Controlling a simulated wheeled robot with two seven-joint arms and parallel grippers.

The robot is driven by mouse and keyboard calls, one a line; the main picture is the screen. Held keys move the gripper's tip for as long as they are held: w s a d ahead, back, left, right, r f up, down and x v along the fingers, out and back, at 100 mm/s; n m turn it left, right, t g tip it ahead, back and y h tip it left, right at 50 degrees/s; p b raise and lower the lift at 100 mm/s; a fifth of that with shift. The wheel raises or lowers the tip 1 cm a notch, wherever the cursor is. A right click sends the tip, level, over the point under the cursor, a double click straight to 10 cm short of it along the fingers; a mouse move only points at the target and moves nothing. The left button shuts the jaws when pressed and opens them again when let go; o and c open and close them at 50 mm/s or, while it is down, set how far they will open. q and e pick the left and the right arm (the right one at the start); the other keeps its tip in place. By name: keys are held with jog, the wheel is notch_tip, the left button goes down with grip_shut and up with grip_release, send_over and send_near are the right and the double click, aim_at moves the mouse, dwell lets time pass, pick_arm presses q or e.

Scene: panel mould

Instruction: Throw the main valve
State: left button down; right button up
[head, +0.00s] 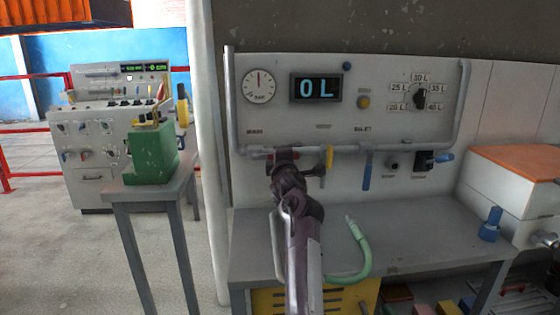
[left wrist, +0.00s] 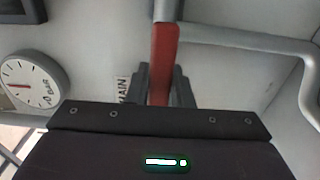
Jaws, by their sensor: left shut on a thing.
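The main valve's red lever (left wrist: 164,50) stands between the two fingers of my left gripper (left wrist: 162,85) in the left wrist view, beside the MAIN label (left wrist: 122,89). My left gripper is shut on the lever. In the head view my left gripper (head: 284,163) is at the pipe (head: 255,151) below the panel (head: 310,120), and it hides most of the lever. The bar gauge (head: 258,85) has its needle near vertical. The display (head: 316,88) reads 0 L. My right gripper is not in view.
A yellow handle (head: 329,158) and a blue handle (head: 367,170) hang from the same pipe, right of my gripper. A green hose (head: 362,250) lies on the grey bench (head: 420,235). A green box (head: 152,153) stands on a side table at left.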

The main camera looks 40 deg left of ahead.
pick_arm(q)
jog(key=shift+r, duration=0.45)
jog(key=c, duration=1.3)
grip_release()
jog(key=shift+w+f, duration=0.2)
jog(key=shift+f, duration=0.1)
